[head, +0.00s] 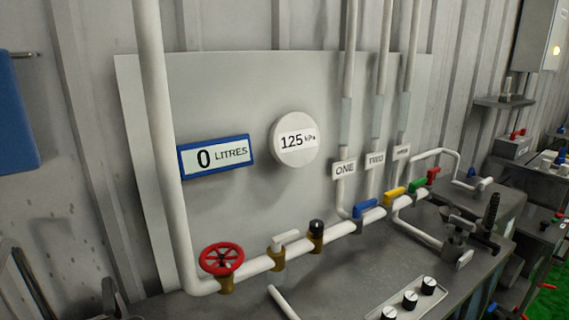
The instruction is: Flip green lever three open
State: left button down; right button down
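The green lever (418,185) sits on the white pipe run at the right of the wall panel, between the yellow lever (395,194) and a red fitting (433,174). It appears to lie along the pipe, though it is small. The blue lever (366,207) is farther left. Labels ONE (345,168) and TWO (375,160) hang on upright pipes. A third label (401,152) is too small to read surely. I can make out neither of my grippers in the head view, and nothing is touching the levers.
A red wheel valve (221,260), a brass valve with a white handle (278,249) and a black-capped valve (316,234) stand along the pipe. Displays read 0 LITRES (215,156) and 125 kPa (295,139). Grey clamp-like hardware (457,240) and black knobs (410,299) occupy the bench.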

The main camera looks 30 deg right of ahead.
aim_at(413, 186)
jog(key=z, duration=1.85)
jog(key=i+l+z, duration=0.1)
jog(key=i+l, duration=0.9)
jog(key=l, duration=0.15)
jog(key=i+l, duration=1)
jog(key=l+z, duration=0.05)
jog(key=l, duration=0.1)
